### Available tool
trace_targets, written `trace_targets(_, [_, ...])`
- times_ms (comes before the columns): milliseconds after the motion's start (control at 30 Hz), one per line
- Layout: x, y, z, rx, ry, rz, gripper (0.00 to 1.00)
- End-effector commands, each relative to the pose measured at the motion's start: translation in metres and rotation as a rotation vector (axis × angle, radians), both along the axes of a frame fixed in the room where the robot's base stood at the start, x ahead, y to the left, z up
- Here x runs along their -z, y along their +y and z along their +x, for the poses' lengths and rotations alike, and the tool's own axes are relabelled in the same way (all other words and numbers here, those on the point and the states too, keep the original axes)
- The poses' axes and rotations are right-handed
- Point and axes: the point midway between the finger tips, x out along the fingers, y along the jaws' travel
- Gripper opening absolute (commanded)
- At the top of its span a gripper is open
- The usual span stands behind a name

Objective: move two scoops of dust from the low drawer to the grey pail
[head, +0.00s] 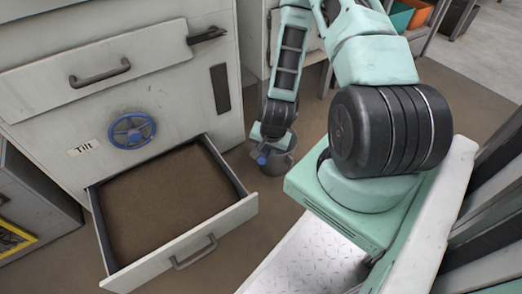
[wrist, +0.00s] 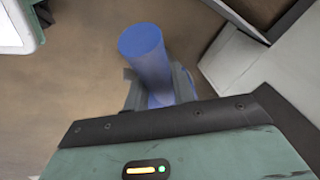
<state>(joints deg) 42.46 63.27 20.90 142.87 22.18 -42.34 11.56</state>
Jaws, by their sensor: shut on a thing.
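The low drawer (head: 247,209) is pulled out from the cabinet and is filled with brown dust (head: 165,200). The grey pail (head: 278,165) stands on the floor to the right of the drawer, partly hidden by my gripper (head: 266,142). My gripper is over the pail and shut on a blue scoop handle (head: 262,160). In the wrist view the blue handle (wrist: 146,58) sticks out from between the fingers (wrist: 158,92). The scoop's bowl is hidden, so I cannot tell whether it holds dust.
The cabinet has a blue handwheel (head: 132,130) beside a "Tilt" label (head: 84,147), and a shut upper drawer (head: 96,75). A box with a yellow-framed sign (head: 14,238) is at the lower left. Orange and teal bins (head: 416,12) stand at the back right.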

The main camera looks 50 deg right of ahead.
Motion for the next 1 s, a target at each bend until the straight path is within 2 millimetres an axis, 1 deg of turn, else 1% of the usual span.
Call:
trace_targets(267, [-0.010,-0.011,0.004,0.011,0.028,0.053,0.00])
trace_targets(500, [-0.022,-0.029,0.014,0.010,0.100,0.188,0.00])
trace_targets(1000, [-0.041,-0.066,0.034,0.007,0.258,0.474,0.00])
